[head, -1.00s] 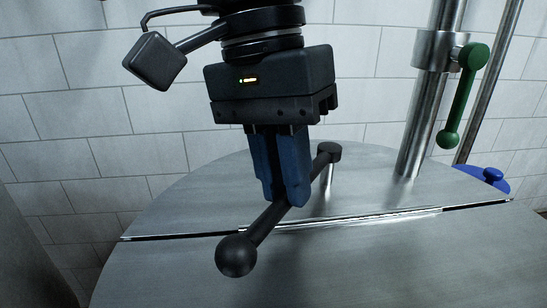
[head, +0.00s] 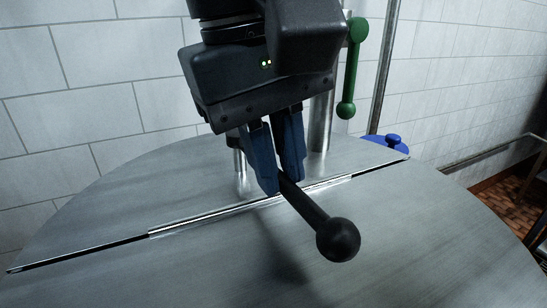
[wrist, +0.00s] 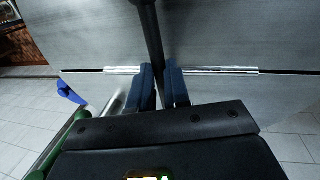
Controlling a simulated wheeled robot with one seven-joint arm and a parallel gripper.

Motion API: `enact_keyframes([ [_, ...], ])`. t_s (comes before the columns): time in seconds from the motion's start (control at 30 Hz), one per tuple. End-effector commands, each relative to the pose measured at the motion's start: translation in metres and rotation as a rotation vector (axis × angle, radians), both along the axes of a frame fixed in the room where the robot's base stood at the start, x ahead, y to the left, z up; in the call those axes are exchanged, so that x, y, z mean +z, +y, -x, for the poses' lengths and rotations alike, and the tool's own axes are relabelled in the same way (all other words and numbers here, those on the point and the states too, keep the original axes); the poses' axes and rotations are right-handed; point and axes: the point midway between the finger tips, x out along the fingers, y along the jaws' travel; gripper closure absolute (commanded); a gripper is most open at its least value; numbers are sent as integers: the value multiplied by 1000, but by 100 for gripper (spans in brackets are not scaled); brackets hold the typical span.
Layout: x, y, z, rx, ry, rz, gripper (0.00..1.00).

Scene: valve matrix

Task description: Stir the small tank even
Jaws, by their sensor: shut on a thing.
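The small tank's metal lid (head: 120,215) is round and brushed, with a slot and hinge line across it. A black crank handle with a ball end (head: 338,240) stands over the lid on a thin metal post (head: 239,165). My gripper (head: 281,188) is shut on the black crank arm, its blue fingers on either side of it. The ball end points toward the front right. In the wrist view the crank arm (wrist: 151,35) runs up from between the blue fingers (wrist: 163,85). The inside of the tank is hidden by the lid.
A steel pipe (head: 321,130) rises behind the lid. A green lever handle (head: 350,85) and a blue knob (head: 393,141) are at the right rear. A white tiled wall (head: 75,60) stands behind. The lid's front is clear.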

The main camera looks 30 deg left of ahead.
Motion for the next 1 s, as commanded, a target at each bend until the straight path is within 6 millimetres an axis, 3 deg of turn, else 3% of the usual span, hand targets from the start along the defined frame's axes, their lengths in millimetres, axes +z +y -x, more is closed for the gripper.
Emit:
enact_keyframes([
  [0.6, 1, -3, -5, 38, -4, 0, 100],
  [0.63, 1, -3, -5, 37, -4, -1, 80],
  [0.87, 0, -3, -4, 37, -3, 0, 58],
  [1.0, 0, -3, -4, 37, -1, 0, 58],
])
